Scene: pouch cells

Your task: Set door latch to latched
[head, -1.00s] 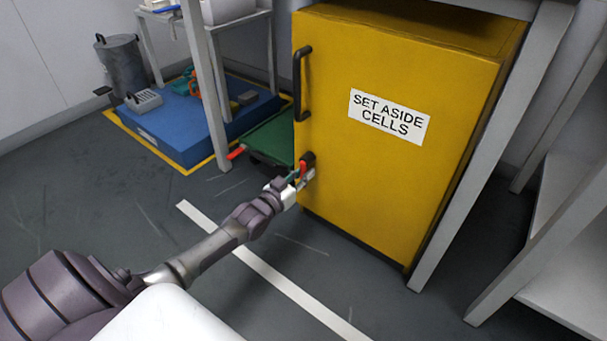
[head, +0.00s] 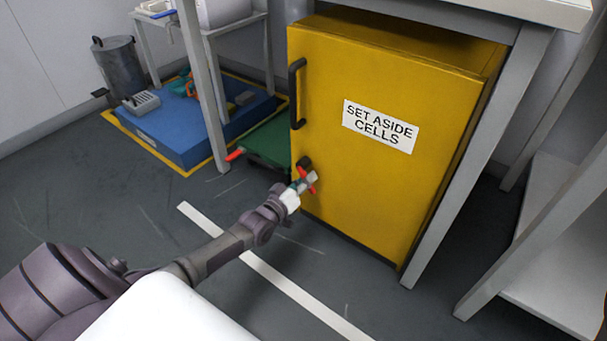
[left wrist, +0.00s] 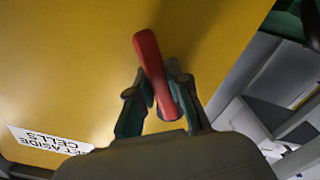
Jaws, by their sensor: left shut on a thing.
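The yellow cabinet (head: 370,190) labelled "SET ASIDE CELLS" stands under a grey bench, with its door closed as far as I can see. The red door latch lever (head: 310,181) sits low on the door's left side; it also shows in the left wrist view as a tilted red bar (left wrist: 152,68). My left gripper (head: 302,184) is at the latch. In the left wrist view its fingers (left wrist: 158,95) are shut on the red lever, one on each side. The latch's base is partly hidden by the gripper. My right gripper is not in view.
A black door handle (head: 296,93) is above the latch on the cabinet's left edge. A green cart (head: 268,142) with a red-tipped lever is just left of the cabinet. A blue platform (head: 185,135) and grey bin are farther back. Floor in front is clear.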

